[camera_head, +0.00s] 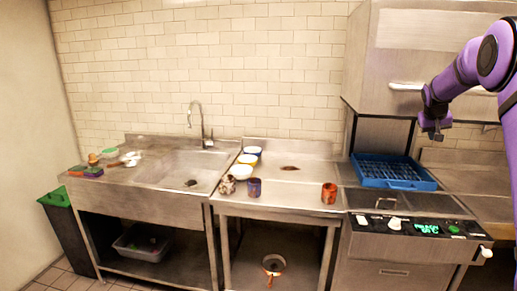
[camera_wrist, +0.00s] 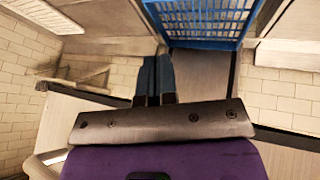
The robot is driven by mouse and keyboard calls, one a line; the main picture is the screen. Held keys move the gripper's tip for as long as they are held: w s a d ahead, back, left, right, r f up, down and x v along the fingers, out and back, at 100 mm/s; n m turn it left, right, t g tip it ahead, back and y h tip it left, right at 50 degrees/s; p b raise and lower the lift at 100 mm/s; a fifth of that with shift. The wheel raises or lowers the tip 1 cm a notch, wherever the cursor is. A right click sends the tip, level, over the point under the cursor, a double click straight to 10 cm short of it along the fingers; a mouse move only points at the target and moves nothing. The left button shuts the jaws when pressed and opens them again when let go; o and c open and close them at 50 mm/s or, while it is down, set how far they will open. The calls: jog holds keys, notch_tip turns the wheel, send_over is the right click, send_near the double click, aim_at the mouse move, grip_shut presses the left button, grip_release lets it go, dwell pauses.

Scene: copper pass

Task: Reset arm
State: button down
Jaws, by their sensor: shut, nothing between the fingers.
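My purple arm reaches in from the right edge in the head view, bent, with my gripper (camera_head: 436,134) pointing down. My gripper is above the right part of the blue dish rack (camera_head: 410,185), clear of it. In the wrist view the two dark fingers of my gripper (camera_wrist: 156,62) lie side by side, closed, with nothing between them. The blue rack (camera_wrist: 205,40) shows there beyond the fingertips. No object is in my grasp.
A raised steel hood (camera_head: 415,75) with a handle stands close behind my arm. Two cups, a purple one (camera_head: 254,187) and an orange one (camera_head: 329,193), and several bowls stand on the counter (camera_head: 290,200). A sink (camera_head: 190,172) is at left.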

jog(key=s+a+r+y, duration=0.1)
jog(key=s+a+r, duration=0.3)
jog(key=s+a, duration=0.35)
jog(key=s+a+r+n+t+y, duration=0.1)
jog(key=s+a+r, duration=0.4)
jog(key=s+a, duration=0.25)
jog(key=s+a+r+y, duration=0.1)
jog(key=s+a+r, duration=0.3)
jog(key=s+a, duration=0.35)
jog(key=s+a+f, duration=0.2)
jog(key=s+a, duration=0.1)
jog(key=s, duration=0.6)
jog(key=s+a+f+n+y, duration=0.1)
jog(key=s+a+f, duration=0.2)
jog(key=s, duration=0.6)
jog(key=s+a+f+n, duration=0.1)
jog(key=s+a, duration=0.4)
jog(key=s, duration=0.5)
jog(key=shift+a+f+y, duration=0.2)
jog(key=shift+f+y, duration=0.2)
jog(key=shift+f, duration=0.3)
